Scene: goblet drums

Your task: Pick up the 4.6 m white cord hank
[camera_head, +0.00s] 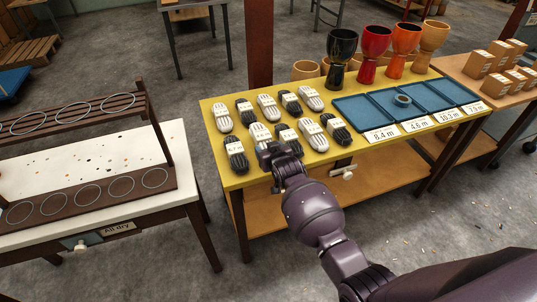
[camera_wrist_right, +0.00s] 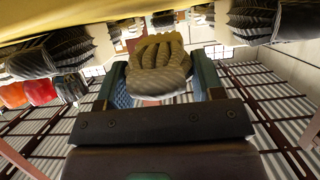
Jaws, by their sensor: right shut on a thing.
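Cord hanks, pale and dark by turns, lie in two rows on the left part of the yellow table. My right gripper (camera_head: 276,152) is at the front row, second from the left, at a white cord hank (camera_head: 260,134). In the right wrist view this pale hank (camera_wrist_right: 160,68) sits between the two fingers, and the gripper is shut on it. My left gripper is not in view.
A dark hank (camera_head: 236,153) and another dark hank (camera_head: 289,139) flank the held one closely. Blue trays (camera_head: 365,112) with length labels, one holding a small ring (camera_head: 403,100), are to the right. Goblet drums (camera_head: 342,55) stand behind. A white table with a rack (camera_head: 95,195) is at left.

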